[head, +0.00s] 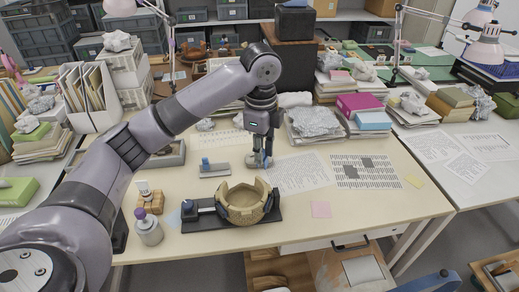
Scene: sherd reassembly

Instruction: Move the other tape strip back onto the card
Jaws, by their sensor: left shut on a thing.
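My left gripper (262,160) reaches down to the tabletop behind the bowl. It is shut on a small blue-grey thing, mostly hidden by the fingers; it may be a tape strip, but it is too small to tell. To its left lies a flat grey piece (215,171) with a blue part on top; I cannot tell whether this is the card. The broken tan bowl (244,207) sits in a black holder (266,228) in front of the gripper. My right gripper is not in view.
A white bottle with a purple cap (149,232) and a wooden block with a small jar (150,199) stand at the left. Paper stacks (316,127) line the back. The front right is clear.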

